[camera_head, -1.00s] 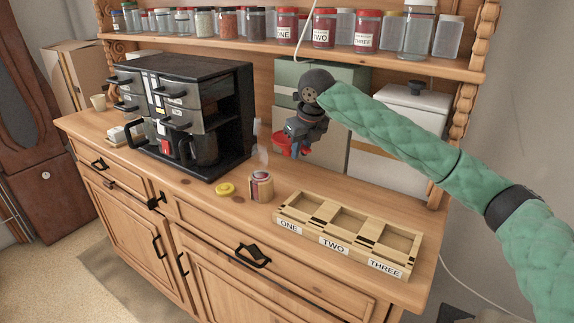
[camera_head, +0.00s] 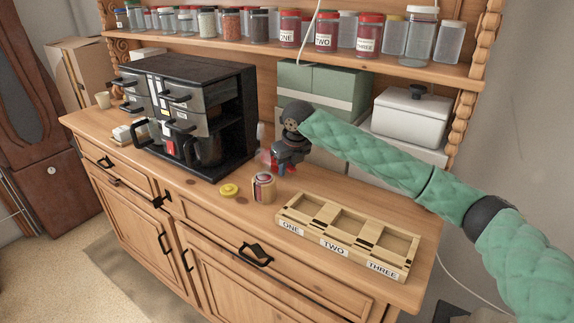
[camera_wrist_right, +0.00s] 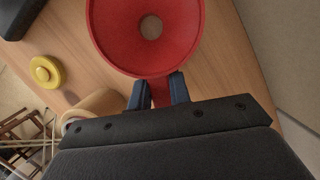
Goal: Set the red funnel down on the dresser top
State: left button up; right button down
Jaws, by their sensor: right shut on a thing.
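The red funnel (camera_wrist_right: 150,62) fills the top of the right wrist view, with its wide mouth and centre hole facing the camera. My right gripper (camera_wrist_right: 158,90) is shut on the funnel's red tab, between its two blue fingers. In the head view, my right gripper (camera_head: 283,166) is low over the dresser top (camera_head: 205,203), behind the small jar. There the funnel (camera_head: 266,157) is only a bit of red, mostly hidden by the gripper. I cannot tell whether it touches the wood. My left gripper is not in view.
A small jar (camera_head: 263,188) stands just in front of the funnel, beside a yellow lid (camera_head: 228,190). A black coffee machine (camera_head: 228,85) stands left. A wooden tray (camera_head: 333,246) labelled ONE, TWO, THREE lies to the right. Boxes (camera_head: 320,88) and a shelf of jars are behind.

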jog(key=shift+d+f, duration=0.1)
jog(key=c, duration=1.3)
grip_release()
jog(key=shift+s+r, duration=0.1)
jog(key=shift+r, duration=0.45)
pick_arm(q)
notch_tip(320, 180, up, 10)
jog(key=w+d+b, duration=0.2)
jog(key=b, duration=0.1)
pick_arm(e)
jog(key=v, duration=1.1)
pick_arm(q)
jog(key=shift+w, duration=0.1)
pick_arm(e)
jog(key=shift+r, duration=0.2)
